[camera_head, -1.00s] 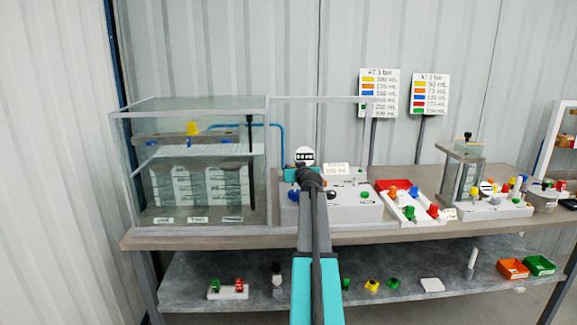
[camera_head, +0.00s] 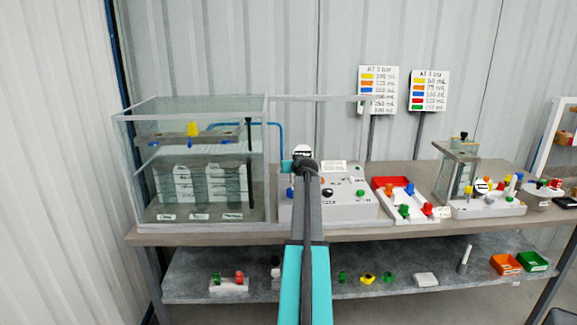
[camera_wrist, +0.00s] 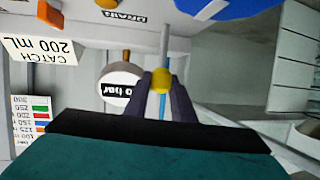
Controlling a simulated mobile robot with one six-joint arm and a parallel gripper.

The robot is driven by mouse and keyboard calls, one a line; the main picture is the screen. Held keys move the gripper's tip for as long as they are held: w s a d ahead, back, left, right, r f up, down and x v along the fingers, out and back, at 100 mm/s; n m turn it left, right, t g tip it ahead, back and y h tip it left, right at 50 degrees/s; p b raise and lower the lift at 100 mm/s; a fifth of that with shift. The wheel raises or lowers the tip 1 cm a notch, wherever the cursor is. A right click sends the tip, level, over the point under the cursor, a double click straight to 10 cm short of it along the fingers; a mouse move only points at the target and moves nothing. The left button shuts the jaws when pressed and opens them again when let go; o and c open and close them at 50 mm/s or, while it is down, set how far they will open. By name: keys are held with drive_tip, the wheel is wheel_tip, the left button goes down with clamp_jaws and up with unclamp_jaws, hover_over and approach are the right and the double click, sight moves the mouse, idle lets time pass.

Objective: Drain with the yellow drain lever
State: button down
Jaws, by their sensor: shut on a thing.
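The yellow drain lever (camera_wrist: 161,79) shows in the wrist view as a small rounded yellow tip. My gripper (camera_wrist: 163,84) is shut on it, with one dark finger on each side. The word DRAIN (camera_wrist: 125,17) is printed upside down on the pale panel nearby. In the head view my arm covers the lever and the fingers, at the left part of the grey pump unit (camera_head: 350,205). A round white gauge (camera_head: 303,151) stands just above my wrist; in the wrist view it reads 0 bar (camera_wrist: 116,88).
A glass tank (camera_head: 135,190) stands left of the pump unit. A large blue part (camera_wrist: 225,8) is close to my fingers in the wrist view. A white tray (camera_head: 425,212) with coloured pieces and a second small pump unit (camera_head: 490,208) stand to the right.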

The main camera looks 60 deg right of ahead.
drive_tip(key=shift+w+a, duration=0.15)
drive_tip(key=c, duration=1.5)
unclamp_jaws()
drive_tip(key=shift+s, duration=0.25)
drive_tip(key=shift+b+v, duration=1.1)
drive_tip(key=shift+v, duration=5.65)
drive_tip(key=shift+r, duration=0.1)
